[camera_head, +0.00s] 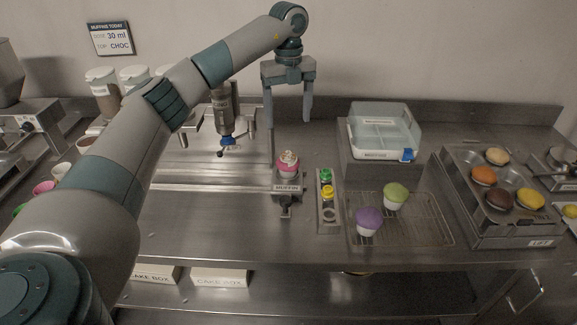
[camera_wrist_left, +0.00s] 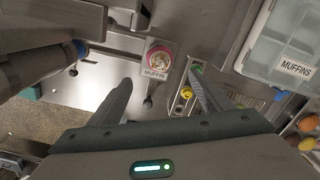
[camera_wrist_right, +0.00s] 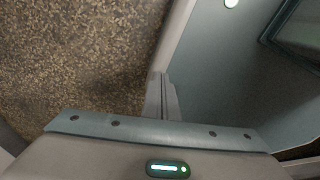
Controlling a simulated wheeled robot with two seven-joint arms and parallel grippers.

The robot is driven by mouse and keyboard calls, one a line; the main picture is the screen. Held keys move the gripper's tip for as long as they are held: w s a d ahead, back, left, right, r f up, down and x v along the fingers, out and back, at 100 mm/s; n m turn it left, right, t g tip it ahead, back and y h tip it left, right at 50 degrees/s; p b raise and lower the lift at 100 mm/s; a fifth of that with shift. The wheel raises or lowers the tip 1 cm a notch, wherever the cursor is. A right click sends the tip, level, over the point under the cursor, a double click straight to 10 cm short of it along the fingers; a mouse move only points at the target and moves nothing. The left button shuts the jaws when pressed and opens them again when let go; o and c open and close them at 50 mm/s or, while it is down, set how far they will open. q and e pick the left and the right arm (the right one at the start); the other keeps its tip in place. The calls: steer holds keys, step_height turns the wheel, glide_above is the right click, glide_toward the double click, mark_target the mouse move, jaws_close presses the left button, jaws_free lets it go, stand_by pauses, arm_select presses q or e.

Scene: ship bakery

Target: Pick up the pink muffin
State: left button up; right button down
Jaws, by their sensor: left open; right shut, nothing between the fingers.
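The pink muffin (camera_head: 288,164) stands upright on a small holder labelled MUFFIN (camera_head: 287,189) at the middle of the steel counter. It has a pink cup and a pale swirled top with bits on it. My left gripper (camera_head: 288,117) hangs above and behind it, open and empty, fingers down. In the left wrist view the muffin (camera_wrist_left: 160,58) lies beyond the fingertips, between their lines, not touched. My right gripper (camera_wrist_right: 162,96) shows only in its own wrist view, shut and empty, over a speckled floor.
A nozzle (camera_head: 224,115) hangs left of the muffin. Right of it are a button panel (camera_head: 327,200), a wire rack (camera_head: 425,220) with purple and green muffins, a clear MUFFINS box (camera_head: 385,125) and a muffin tin (camera_head: 480,215). The front left counter is clear.

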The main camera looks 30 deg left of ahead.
mark_target(288, 158)
arm_select(q)
step_height(288, 158, down, 10)
steer(key=p, duration=0.4)
steer(key=shift+f, duration=0.6)
steer(key=shift+s+f+p, duration=0.1)
steer(key=shift+f+p, duration=0.6)
steer(key=shift+p, duration=0.35)
step_height(288, 158, down, 3)
steer(key=shift+r+p, duration=0.1)
steer(key=shift+p, duration=0.75)
steer(key=shift+f, duration=0.5)
